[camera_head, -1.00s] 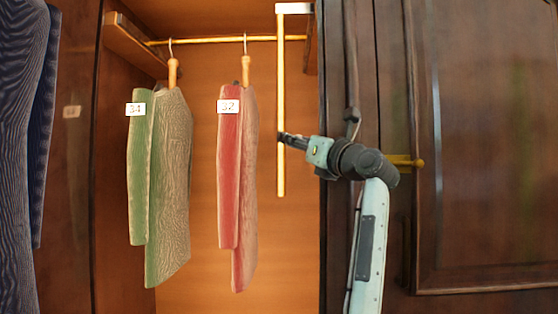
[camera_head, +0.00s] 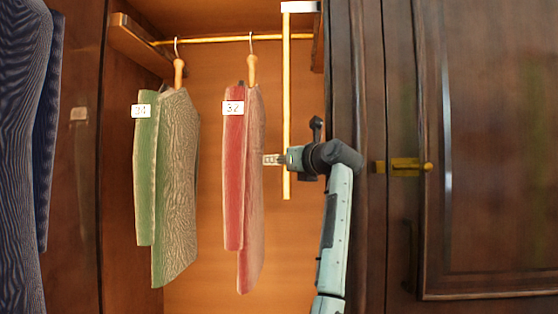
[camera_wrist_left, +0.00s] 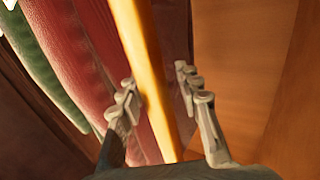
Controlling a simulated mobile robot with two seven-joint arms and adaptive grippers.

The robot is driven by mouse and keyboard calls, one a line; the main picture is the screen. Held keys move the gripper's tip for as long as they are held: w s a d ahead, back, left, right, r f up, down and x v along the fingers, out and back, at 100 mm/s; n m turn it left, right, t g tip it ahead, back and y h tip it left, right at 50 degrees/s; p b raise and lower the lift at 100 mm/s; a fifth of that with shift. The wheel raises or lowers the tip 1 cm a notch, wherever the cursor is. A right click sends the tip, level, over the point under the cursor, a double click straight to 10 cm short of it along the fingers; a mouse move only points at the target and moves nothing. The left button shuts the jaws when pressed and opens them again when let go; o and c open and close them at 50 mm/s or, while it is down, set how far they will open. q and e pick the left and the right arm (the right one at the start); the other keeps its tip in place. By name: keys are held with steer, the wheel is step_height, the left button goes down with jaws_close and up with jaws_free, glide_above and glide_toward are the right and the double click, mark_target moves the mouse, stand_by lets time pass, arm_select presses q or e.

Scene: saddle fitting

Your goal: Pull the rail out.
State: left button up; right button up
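A horizontal yellow rail (camera_head: 215,39) runs across the top of the open cabinet. A yellow vertical rod (camera_head: 286,110) hangs at its right end from a white bracket (camera_head: 300,7). My left gripper (camera_head: 270,159) is at the rod's lower part, its fingertips reaching left past it. In the left wrist view the rod (camera_wrist_left: 148,70) passes between the spread fingers of my left gripper (camera_wrist_left: 158,85). The fingers look open; firm contact is not clear. My right gripper is not in view.
A green pad (camera_head: 147,165) and a red pad (camera_head: 234,185) hang from hooks on the rail, the red one close to my fingertips. A dark door (camera_head: 490,150) with a brass latch (camera_head: 403,167) stands at right. Dark blue striped cloth (camera_head: 22,150) hangs at far left.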

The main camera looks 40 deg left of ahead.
arm_select(q)
steer(key=shift+c, duration=0.5)
jaws_close()
steer(key=shift+s, duration=0.1)
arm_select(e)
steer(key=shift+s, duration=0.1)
